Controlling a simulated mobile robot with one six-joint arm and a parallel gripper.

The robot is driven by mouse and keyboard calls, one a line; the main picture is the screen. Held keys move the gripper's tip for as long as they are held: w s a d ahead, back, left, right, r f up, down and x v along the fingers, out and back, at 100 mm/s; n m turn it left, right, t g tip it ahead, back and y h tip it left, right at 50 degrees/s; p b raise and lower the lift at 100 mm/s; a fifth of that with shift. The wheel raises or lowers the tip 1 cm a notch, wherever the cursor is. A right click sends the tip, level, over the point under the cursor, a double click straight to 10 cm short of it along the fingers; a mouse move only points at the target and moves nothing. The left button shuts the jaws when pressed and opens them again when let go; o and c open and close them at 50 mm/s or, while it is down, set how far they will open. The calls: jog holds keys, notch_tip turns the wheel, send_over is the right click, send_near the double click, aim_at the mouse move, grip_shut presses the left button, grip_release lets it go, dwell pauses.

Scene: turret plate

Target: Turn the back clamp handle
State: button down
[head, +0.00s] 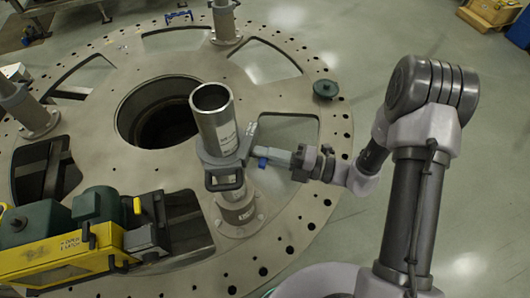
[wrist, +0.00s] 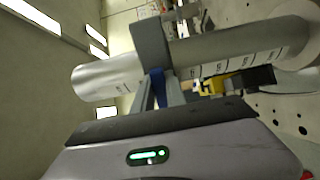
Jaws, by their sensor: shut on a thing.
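A metal tube (head: 213,115) stands upright on a post on the turret plate (head: 95,165). A dark grey clamp (head: 222,163) goes around it, with a looped part toward the front. My gripper (head: 262,156) reaches in from the right, level with the clamp, and its blue-tipped fingers are shut at the clamp's right side. The back clamp handle (head: 251,131) shows as a small grey piece there; its gripped part is mostly hidden by the fingers. In the wrist view my gripper (wrist: 163,88) is at the grey clamp (wrist: 151,42), with the tube (wrist: 105,78) passing through it.
The plate has a large round central hole (head: 155,120) and several cut-outs. A yellow and green machine (head: 70,245) stands at the front left. Other posts (head: 225,22) rise at the back and left. A dark green knob (head: 326,89) sits near the right rim.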

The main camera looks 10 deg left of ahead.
dwell(0.3)
jog(key=c, duration=1.4)
grip_release()
jog(key=shift+o, duration=0.2)
jog(key=d+b, duration=0.3)
jog(key=d, duration=1.4)
jog(key=shift+s+d, duration=0.25)
jog(key=shift+s, duration=0.1)
